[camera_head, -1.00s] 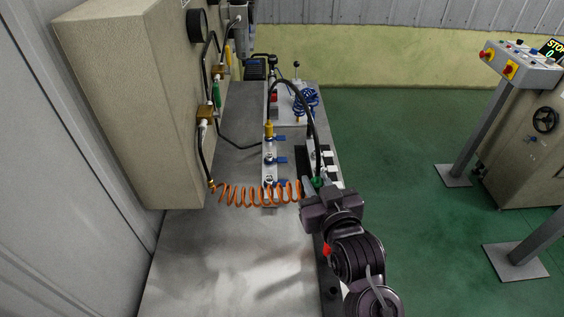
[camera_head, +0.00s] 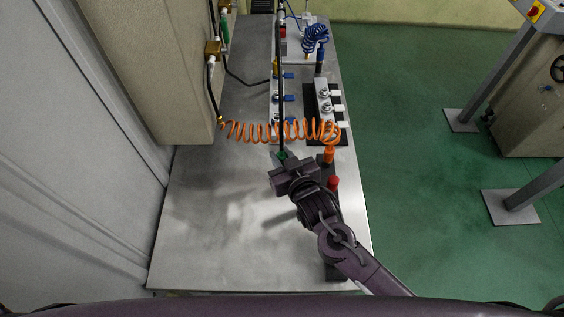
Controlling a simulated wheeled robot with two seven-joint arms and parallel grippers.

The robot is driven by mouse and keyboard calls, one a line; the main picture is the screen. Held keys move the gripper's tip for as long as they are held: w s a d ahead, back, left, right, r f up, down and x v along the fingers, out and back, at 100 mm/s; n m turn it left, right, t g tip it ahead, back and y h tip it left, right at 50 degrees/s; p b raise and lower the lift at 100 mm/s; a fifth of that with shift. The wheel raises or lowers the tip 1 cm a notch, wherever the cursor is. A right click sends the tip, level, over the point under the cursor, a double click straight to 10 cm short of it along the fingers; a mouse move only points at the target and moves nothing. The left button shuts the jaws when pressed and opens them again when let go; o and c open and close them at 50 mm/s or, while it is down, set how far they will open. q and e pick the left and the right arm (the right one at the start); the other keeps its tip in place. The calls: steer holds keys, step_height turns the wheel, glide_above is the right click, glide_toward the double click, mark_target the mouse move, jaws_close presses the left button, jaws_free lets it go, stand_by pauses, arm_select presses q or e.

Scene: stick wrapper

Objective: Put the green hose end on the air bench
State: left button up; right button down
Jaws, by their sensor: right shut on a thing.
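My right gripper (camera_head: 283,161) is over the grey metal bench (camera_head: 215,235), in front of the orange coiled hose. It is shut on the green hose end (camera_head: 282,155), of which only a little green shows between the jaws. A black hose (camera_head: 281,100) runs from this end straight up the picture, past the valve strip. The green end appears to be above the bench top; I cannot tell its exact height. My left gripper is not in view.
An orange coiled hose (camera_head: 265,132) spans from the wall cabinet (camera_head: 150,80) to an orange end (camera_head: 328,155). A red fitting (camera_head: 333,183) is right of my gripper. Blue valves and a blue coil (camera_head: 315,38) are farther back. The bench's front left is clear.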

steer(key=shift+f, duration=2.15)
steer(key=c, duration=1.7)
jaws_free()
steer(key=shift+f, duration=0.15)
steer(key=o, duration=0.5)
